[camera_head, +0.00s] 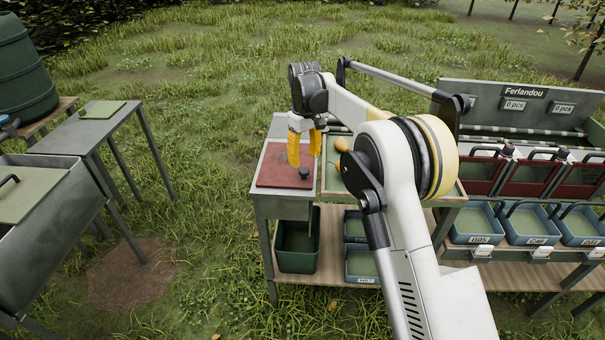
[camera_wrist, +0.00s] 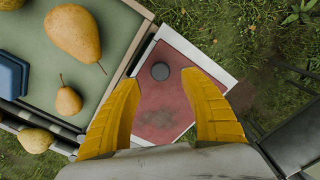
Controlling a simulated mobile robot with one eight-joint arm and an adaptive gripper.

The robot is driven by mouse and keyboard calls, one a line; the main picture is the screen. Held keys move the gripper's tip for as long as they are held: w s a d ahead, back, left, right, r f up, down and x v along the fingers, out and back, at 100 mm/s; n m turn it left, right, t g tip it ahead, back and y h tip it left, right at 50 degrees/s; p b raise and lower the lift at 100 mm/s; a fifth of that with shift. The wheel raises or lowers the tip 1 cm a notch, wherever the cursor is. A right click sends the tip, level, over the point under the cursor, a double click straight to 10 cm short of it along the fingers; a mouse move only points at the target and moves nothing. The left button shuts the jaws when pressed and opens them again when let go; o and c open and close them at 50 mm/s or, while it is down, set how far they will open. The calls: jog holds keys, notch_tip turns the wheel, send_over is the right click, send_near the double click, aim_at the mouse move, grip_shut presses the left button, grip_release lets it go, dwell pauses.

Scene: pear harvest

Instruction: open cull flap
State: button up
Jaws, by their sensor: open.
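The cull flap (camera_head: 277,177) is a worn red panel lying flat in a pale frame at the left end of the sorting bench. A dark round knob (camera_head: 304,173) stands on it. In the wrist view the red flap (camera_wrist: 158,105) shows below my fingers, with the knob (camera_wrist: 160,71) near its far end. My gripper (camera_head: 305,160) is above the flap with its yellow fingers pointing down. In the wrist view my gripper (camera_wrist: 159,77) is open and empty, and the knob appears between and just beyond the fingertips. The exact height gap is unclear.
A green tray (camera_wrist: 100,25) with several pears adjoins the flap. A dark green bin (camera_head: 297,250) stands under the flap on the lower shelf. Blue crates (camera_head: 528,229) and red bins line the right. A metal table (camera_head: 70,140) stands left across grass.

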aim_at(304, 170)
notch_tip(304, 170, down, 5)
jog(key=shift+f+b, duration=0.15)
jog(key=shift+b, duration=0.6)
grip_shut()
